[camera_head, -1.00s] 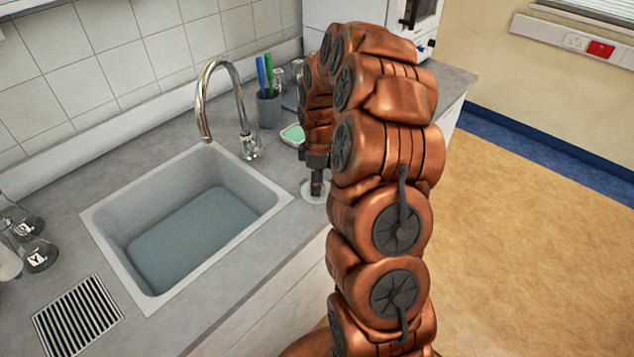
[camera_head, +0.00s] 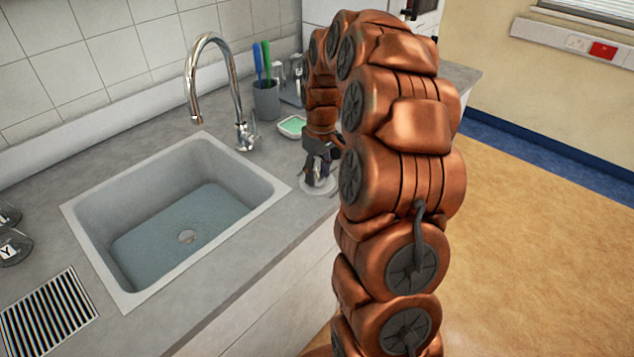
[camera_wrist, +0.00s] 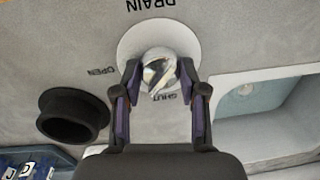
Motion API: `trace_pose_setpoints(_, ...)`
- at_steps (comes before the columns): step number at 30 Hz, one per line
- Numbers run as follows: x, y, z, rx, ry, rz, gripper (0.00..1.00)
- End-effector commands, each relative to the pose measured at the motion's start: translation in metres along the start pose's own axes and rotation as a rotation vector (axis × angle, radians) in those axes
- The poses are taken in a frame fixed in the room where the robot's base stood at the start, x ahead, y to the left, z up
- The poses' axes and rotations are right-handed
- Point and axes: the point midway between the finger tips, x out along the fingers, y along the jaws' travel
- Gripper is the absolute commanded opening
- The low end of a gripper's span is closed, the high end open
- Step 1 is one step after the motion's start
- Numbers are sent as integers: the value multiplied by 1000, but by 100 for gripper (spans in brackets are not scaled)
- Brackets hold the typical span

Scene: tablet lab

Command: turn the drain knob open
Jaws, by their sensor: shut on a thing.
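The drain knob (camera_wrist: 158,72) is a shiny metal knob on a round white plate (camera_wrist: 128,45), in the wrist view. The words DRAIN, OPEN and SHUT are marked around it, upside down in this view. My gripper (camera_wrist: 160,75) is shut on the knob, one finger on each side. A bright bar on the knob slants, its lower end near the SHUT mark; its exact setting is hard to tell. In the head view my gripper (camera_head: 318,172) stands over the plate on the counter right of the sink, and hides the knob.
The sink (camera_head: 110,262) holds bluish water, with a round drain hole (camera_head: 187,237) in its floor. A round black thing (camera_wrist: 72,116) is beside the knob in the wrist view.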

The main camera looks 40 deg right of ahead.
Motion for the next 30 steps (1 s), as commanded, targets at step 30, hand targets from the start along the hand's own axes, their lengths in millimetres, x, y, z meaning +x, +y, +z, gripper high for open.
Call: trace_pose_setpoints(30,1,1,2,836,57,2,7)
